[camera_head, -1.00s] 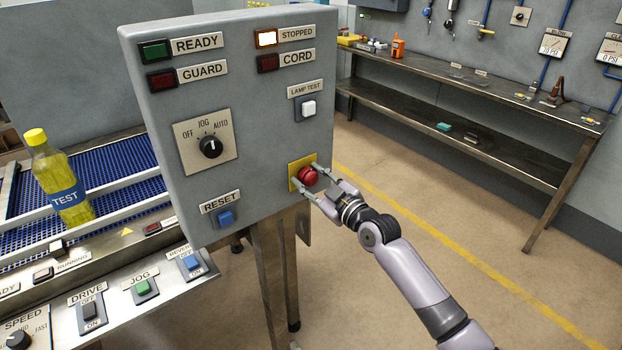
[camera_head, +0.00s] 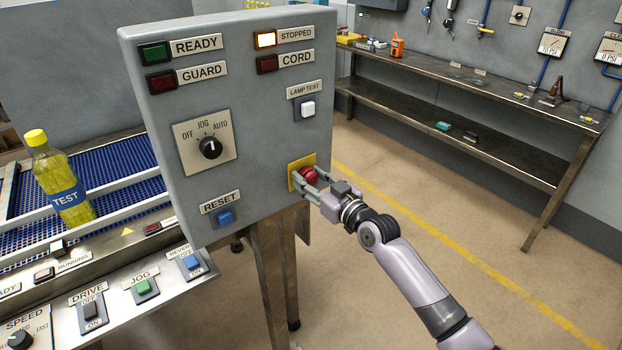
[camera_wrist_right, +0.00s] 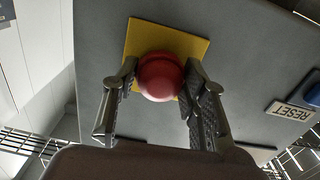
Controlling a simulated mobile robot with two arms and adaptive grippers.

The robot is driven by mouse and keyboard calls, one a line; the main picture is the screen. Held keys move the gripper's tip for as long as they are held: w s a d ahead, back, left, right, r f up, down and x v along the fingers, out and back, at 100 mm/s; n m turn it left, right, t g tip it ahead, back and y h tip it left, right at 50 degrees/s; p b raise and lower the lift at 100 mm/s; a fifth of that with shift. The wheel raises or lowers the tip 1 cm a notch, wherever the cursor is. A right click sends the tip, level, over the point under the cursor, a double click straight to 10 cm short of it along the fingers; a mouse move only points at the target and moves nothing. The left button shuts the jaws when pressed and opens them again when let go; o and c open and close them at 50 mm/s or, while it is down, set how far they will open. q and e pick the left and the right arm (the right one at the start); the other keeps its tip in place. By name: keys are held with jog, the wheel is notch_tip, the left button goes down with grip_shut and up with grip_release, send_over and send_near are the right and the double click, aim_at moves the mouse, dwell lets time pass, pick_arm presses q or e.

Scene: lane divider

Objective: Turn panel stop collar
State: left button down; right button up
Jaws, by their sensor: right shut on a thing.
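The panel's stop collar is a red round knob (camera_head: 309,174) on a yellow square plate (camera_head: 296,163) at the lower right of the grey panel box. It also shows in the right wrist view (camera_wrist_right: 160,77), in front of the yellow plate (camera_wrist_right: 196,46). My right gripper (camera_head: 308,182) is at the panel with its two fingers on either side of the red knob, shut on it. In the right wrist view the fingers (camera_wrist_right: 160,88) flank the knob left and right. My left gripper is not in view.
The grey panel (camera_head: 255,150) carries a selector dial (camera_head: 210,147), a blue RESET button (camera_head: 225,217) and a white LAMP TEST button (camera_head: 308,108). The STOPPED lamp (camera_head: 265,39) is lit. A conveyor with a yellow bottle (camera_head: 62,185) is at left. Floor right of the panel is clear.

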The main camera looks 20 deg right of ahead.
jog(key=o, duration=1.2)
jog(key=v, duration=1.2)
jog(key=shift+r, duration=0.1)
